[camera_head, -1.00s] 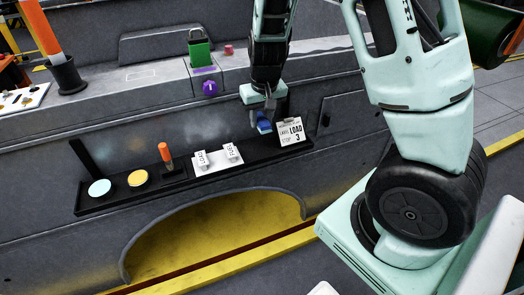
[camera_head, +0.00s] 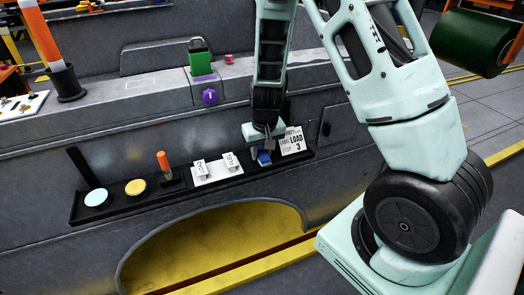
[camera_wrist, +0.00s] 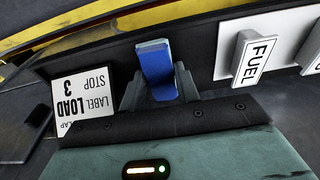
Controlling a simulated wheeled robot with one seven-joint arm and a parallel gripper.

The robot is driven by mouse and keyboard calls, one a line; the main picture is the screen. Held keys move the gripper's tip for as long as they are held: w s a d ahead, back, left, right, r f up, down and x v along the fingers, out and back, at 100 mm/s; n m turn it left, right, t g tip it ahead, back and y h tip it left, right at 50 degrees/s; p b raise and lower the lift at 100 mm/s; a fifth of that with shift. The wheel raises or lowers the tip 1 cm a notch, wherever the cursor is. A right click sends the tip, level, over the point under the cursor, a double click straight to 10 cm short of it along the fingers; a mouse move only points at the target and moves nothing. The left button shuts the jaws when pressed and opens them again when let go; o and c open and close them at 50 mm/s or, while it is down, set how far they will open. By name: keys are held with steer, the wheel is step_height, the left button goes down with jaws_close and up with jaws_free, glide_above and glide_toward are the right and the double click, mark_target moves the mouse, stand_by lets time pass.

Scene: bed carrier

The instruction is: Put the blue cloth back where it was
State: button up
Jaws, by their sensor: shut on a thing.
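The blue cloth (camera_wrist: 157,70) looks like a small folded blue block and sits between the fingers of my gripper (camera_wrist: 159,88) in the wrist view. My gripper is shut on it. In the head view my gripper (camera_head: 264,153) points down at the right part of the black shelf (camera_head: 130,209), and the blue cloth (camera_head: 264,158) shows small under it. The cloth is at or just above the shelf surface; I cannot tell if it touches. It is left of the white "LABEL LOAD STOP 3" card (camera_head: 293,141), close beside it.
Left of the cloth is a white panel (camera_head: 216,173) with two switches, one marked FUEL (camera_wrist: 258,60). Farther left on the shelf are an orange-handled tool (camera_head: 163,163), a yellow disc (camera_head: 135,187) and a pale disc (camera_head: 96,197). A green padlock (camera_head: 200,58) stands on the ledge above.

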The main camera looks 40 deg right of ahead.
mark_target(264, 155)
steer(key=o, duration=0.9)
steer(key=shift+f, duration=0.1)
steer(key=shift+o, duration=0.2)
step_height(264, 155, up, 11)
steer(key=s+p, duration=0.1)
steer(key=p, duration=0.2)
steer(key=s+a+r+n+g+y, duration=0.1)
steer(key=s+a+r+n, duration=0.3)
steer(key=a, duration=0.5)
steer(key=s+a+r+n+y, duration=0.1)
steer(key=s+a+r+n, duration=0.1)
steer(key=s+a, duration=0.65)
steer(key=s+a+r+n+h, duration=0.1)
steer(key=s+a+r+n, duration=0.2)
steer(key=s+a, duration=0.3)
steer(key=s+n, duration=0.1)
steer(key=s, duration=0.3)
steer(key=shift+s+a+n+g, duration=0.35)
steer(key=shift+a+n+g, duration=0.05)
